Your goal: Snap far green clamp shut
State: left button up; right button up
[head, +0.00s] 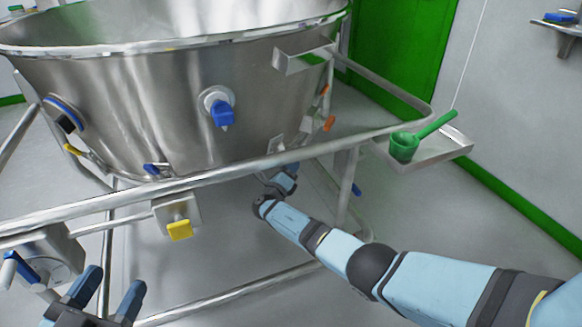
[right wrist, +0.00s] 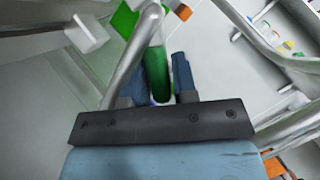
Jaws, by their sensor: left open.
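A green handle-like part (right wrist: 157,72), probably the far green clamp, stands between the fingers of my right gripper (right wrist: 155,90) in the right wrist view. A steel tube crosses in front of its upper end and near the left finger. The fingers are apart, and I see no clear grip on it. In the head view my right gripper (head: 279,182) is below the front rail beside the steel bowl, partly hidden, and I cannot make out this green part there. My left gripper (head: 103,296) is open and empty at the lower left, away from it.
The large steel bowl (head: 150,100) sits in a tubular frame with a front rail (head: 230,170). Blue, yellow and orange handles are around it. A green scoop (head: 405,146) lies on a side tray (head: 440,151). Floor at the right is clear.

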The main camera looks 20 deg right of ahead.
grip_shut()
jog(key=shift+s+r+n+p, duration=0.1)
jog(key=shift+r+n+p, duration=0.25)
jog(key=shift+p, duration=0.6)
jog(key=n+p, duration=0.1)
jog(key=p, duration=0.1)
jog(key=r+y+p, duration=0.1)
jog(key=p, duration=0.1)
jog(key=n+p, duration=0.1)
jog(key=p, duration=0.1)
jog(key=shift+s+d+r+n, duration=0.25)
jog(key=shift+s+r+n, duration=0.1)
jog(key=shift+r, duration=0.05)
jog(key=n+y+p, duration=0.1)
jog(key=p, duration=0.2)
jog(key=r+n+p, duration=0.1)
jog(key=n+p, duration=0.1)
jog(key=shift+s+d+r+n+y+p, duration=0.2)
jog(key=shift+s+n+y+p, duration=0.1)
jog(key=shift+y+p, duration=0.1)
pick_arm(q)
jog(key=s+r+n+t+y, duration=0.1)
jog(key=s+r+n, duration=0.2)
jog(key=r+n, duration=0.2)
jog(key=shift+d+r+p, duration=0.35)
jog(key=shift+d+r, duration=0.05)
jog(key=shift+r, duration=1.15)
pick_arm(e)
jog(key=shift+n+g, duration=0.3)
